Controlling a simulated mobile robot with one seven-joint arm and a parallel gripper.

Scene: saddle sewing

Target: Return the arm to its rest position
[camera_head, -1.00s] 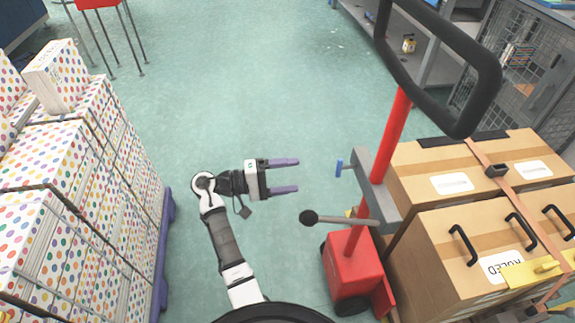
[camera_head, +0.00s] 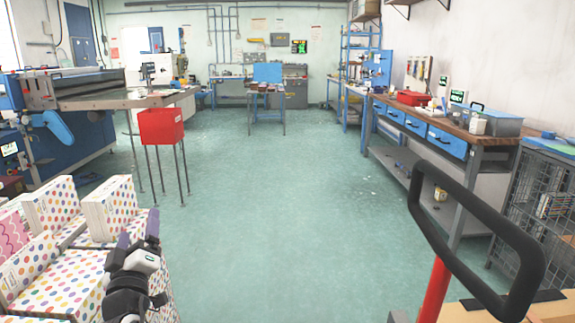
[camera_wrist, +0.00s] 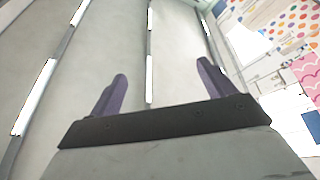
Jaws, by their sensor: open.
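My gripper (camera_head: 138,226) is at the lower left of the head view, with its two purple fingers pointing up and away. It looks raised in front of the polka-dot boxes. In the wrist view my gripper (camera_wrist: 160,90) has its fingers well apart with nothing between them. The wrist view looks up past the fingers at a pale ceiling with light strips (camera_wrist: 38,98). The lower part of my arm is out of the head view.
Stacked polka-dot boxes (camera_head: 58,277) stand at lower left. A black-handled red post (camera_head: 435,288) is at lower right. A red bin (camera_head: 161,127) on legs, a machine table (camera_head: 120,101) and a right-hand workbench (camera_head: 490,137) stand farther off. The middle floor is clear.

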